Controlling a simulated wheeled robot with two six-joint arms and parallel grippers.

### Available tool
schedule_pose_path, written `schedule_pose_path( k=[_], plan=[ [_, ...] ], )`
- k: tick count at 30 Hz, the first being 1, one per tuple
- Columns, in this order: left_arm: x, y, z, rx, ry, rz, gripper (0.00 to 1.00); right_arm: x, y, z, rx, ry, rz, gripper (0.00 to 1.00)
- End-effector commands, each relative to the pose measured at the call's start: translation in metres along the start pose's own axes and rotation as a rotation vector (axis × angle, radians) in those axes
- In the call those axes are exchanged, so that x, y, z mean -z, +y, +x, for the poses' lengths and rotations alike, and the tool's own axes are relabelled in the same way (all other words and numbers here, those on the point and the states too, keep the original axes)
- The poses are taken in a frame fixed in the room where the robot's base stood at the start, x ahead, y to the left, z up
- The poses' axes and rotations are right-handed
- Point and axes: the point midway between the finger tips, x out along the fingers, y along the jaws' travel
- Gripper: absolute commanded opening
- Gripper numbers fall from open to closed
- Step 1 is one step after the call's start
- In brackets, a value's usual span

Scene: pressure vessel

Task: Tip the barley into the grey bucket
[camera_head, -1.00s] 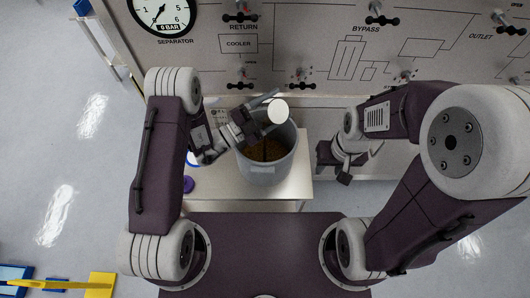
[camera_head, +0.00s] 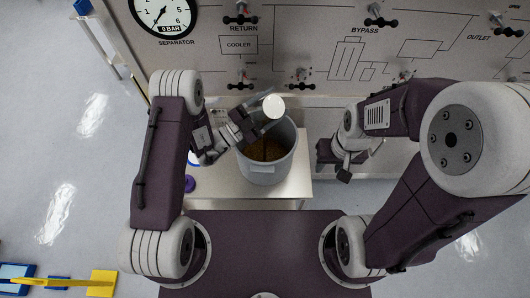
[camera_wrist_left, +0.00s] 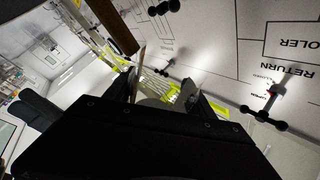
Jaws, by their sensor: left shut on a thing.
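The grey bucket (camera_head: 268,174) stands upright on a small pale table below the panel, with brown grain, seemingly the barley (camera_head: 265,150), inside it. My left gripper (camera_head: 260,110) is over the bucket's back rim, shut on a white round container (camera_head: 274,105). The container shows a plain white disc upward and looks tipped over; its mouth is hidden. In the left wrist view, a pale piece of it (camera_wrist_left: 158,102) shows between the fingers. My right gripper (camera_head: 334,168) is to the right of the bucket, apart from it, and looks open and empty.
The pale table (camera_head: 228,190) carries a purple item (camera_head: 190,184) and a partly hidden blue-edged item left of the bucket. The panel (camera_head: 300,50) with a gauge and black valve handles stands close behind. A yellow and blue item (camera_head: 100,283) lies on the floor at lower left.

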Motion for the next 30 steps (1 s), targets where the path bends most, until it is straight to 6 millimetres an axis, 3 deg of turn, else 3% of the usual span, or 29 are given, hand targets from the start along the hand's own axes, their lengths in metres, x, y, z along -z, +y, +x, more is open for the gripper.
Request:
schedule_pose_path(
  k=[17,26,30],
  plan=[
    [-0.003,-0.009,-0.001,0.044,0.001,-0.120,0.19,0.001,0.000,-0.008,0.000,0.000,0.000,0.40],
    [0.020,-0.027,0.007,0.043,0.001,-0.120,0.19,0.004,-0.001,-0.040,0.000,0.000,0.000,0.40],
    [0.019,-0.027,0.007,0.043,0.001,-0.120,0.19,0.004,-0.001,-0.039,0.000,0.000,0.000,0.40]
  ],
)
